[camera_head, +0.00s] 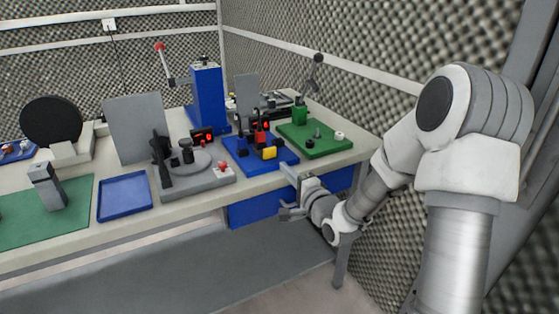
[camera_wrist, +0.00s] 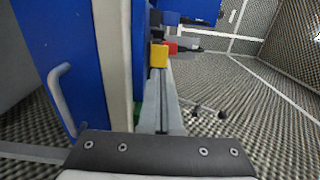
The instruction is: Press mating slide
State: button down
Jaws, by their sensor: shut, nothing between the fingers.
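The blue station plate (camera_head: 238,160) lies near the bench's front edge in the head view. It carries a yellow block (camera_head: 269,153) at its front, a red part and dark and blue pieces; I cannot tell for certain which is the mating slide. The yellow block also shows in the wrist view (camera_wrist: 158,55), with a red part (camera_wrist: 171,47) behind it. My gripper (camera_head: 286,168) is shut and empty at the bench's front edge, just right of and below the yellow block. In the wrist view its closed fingers (camera_wrist: 161,75) point toward the yellow block; I cannot tell whether they touch it.
A green plate (camera_head: 325,150) with a peg and small parts stands to the right. A grey fixture (camera_head: 207,180) and a blue tray (camera_head: 124,198) are to the left. A blue drawer front (camera_head: 258,208) with a handle (camera_wrist: 58,95) is under the bench, close to my gripper.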

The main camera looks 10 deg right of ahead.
jog(key=shift+v, duration=2.2)
jog(key=s+d+r+n+g+h, duration=0.2)
jog(key=s+r+n+g+h, duration=0.5)
jog(key=s+n, duration=0.4)
jog(key=s+a+r+n+g+y, duration=0.1)
jog(key=s+n+g, duration=0.1)
jog(key=s, duration=0.7)
jog(key=s+a+r+n+g, duration=0.1)
jog(key=s+g, duration=0.1)
jog(key=s, duration=0.7)
notch_tip(320, 180, up, 17)
jog(key=p, duration=1.8)
jog(key=shift+s+a+g, duration=0.25)
jog(key=shift+s+g, duration=0.05)
